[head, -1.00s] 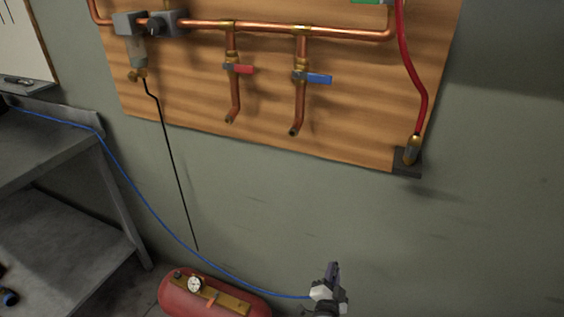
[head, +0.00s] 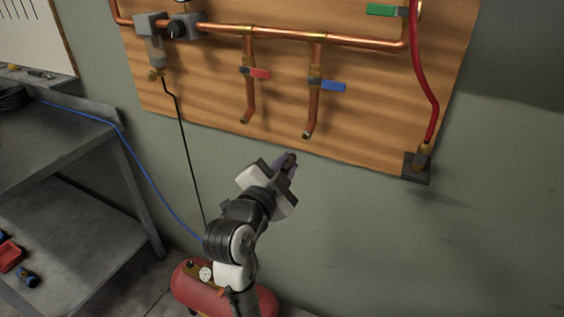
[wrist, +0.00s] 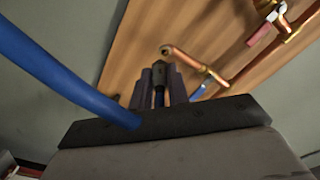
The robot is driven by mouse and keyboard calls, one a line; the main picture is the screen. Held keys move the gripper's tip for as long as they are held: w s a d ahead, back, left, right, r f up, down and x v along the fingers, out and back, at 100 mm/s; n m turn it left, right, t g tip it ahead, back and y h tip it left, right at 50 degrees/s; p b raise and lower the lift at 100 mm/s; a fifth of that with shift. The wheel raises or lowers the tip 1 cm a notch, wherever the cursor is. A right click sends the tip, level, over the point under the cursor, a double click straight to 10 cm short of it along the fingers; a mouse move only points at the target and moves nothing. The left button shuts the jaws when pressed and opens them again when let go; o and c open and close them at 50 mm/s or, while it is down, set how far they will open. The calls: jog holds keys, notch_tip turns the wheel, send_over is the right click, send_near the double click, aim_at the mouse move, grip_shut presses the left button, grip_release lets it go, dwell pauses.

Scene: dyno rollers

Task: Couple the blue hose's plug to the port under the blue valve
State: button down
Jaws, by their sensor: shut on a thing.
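My gripper (head: 283,166) is shut on the blue hose's plug (wrist: 158,82), a dark fitting held between the fingers in the wrist view. The blue hose (wrist: 60,75) runs past the gripper's left side; in the head view it hangs from the bench (head: 150,180) and passes behind my arm. The blue valve (head: 331,86) has its lever pointing right. The copper port (head: 308,134) under it ends in an open mouth, up and right of my gripper and apart from it. In the wrist view, an open pipe end (wrist: 166,50) lies just beyond the plug.
A red valve (head: 258,72) with a similar downpipe (head: 244,119) is left of the blue one. A red hose (head: 428,95) hangs at the right of the wooden board. A red tank (head: 190,283) and a metal bench (head: 70,155) stand below and left. The wall below the board is clear.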

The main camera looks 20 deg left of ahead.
aim_at(294, 154)
jog(key=shift+w+d+r+p, duration=0.1)
jog(key=shift+w+r+p, duration=0.15)
jog(key=shift+w, duration=0.55)
jog(key=shift+w+r+p, duration=0.15)
jog(key=shift+w+p, duration=0.2)
jog(key=shift+w, duration=0.5)
jog(key=shift+w+d+r+p, duration=0.1)
jog(key=shift+w+r+p, duration=0.15)
jog(key=shift+w, duration=0.55)
jog(key=shift+s+b, duration=0.15)
jog(key=shift+b, duration=0.15)
jog(key=shift+w+b, duration=0.75)
jog(key=shift+w, duration=0.15)
dwell(0.9)
jog(key=c, duration=1.3)
grip_release()
